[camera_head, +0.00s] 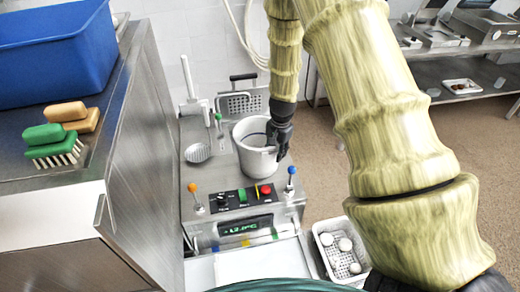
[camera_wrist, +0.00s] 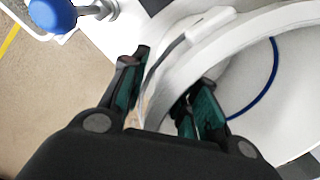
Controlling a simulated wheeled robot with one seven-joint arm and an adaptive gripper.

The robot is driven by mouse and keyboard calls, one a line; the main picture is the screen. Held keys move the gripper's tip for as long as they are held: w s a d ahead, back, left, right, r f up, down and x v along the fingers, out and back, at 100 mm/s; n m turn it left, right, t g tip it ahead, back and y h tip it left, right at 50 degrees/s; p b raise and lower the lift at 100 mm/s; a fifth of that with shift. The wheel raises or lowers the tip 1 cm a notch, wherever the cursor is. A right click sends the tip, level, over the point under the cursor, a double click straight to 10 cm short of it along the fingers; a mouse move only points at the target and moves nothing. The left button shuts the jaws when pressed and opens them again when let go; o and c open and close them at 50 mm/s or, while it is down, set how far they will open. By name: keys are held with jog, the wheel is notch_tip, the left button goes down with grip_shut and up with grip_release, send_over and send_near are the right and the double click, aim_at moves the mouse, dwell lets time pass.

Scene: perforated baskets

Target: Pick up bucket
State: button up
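The bucket (camera_head: 250,162) is a pale grey-white open pail standing upright on the steel machine top. In the wrist view its thick rim (camera_wrist: 262,28) and a blue line on its inner wall are seen close up. My gripper (camera_head: 277,146) is at the bucket's right edge, pointing down. In the wrist view my gripper (camera_wrist: 172,85) straddles the bucket wall, one finger outside and the other inside. The fingers stand apart, and I see no clear firm contact on both sides. The lower part of the inner finger is hidden.
Orange (camera_head: 193,188) and blue (camera_head: 291,171) knobbed levers stand at the machine's front corners. A skimmer (camera_head: 198,152) and perforated basket (camera_head: 243,103) lie left and behind. A blue tub (camera_head: 60,55) and brushes (camera_head: 52,146) sit on the left counter. A white basket (camera_head: 338,250) is lower right.

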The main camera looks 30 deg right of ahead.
grip_shut()
jog(key=shift+r, duration=0.15)
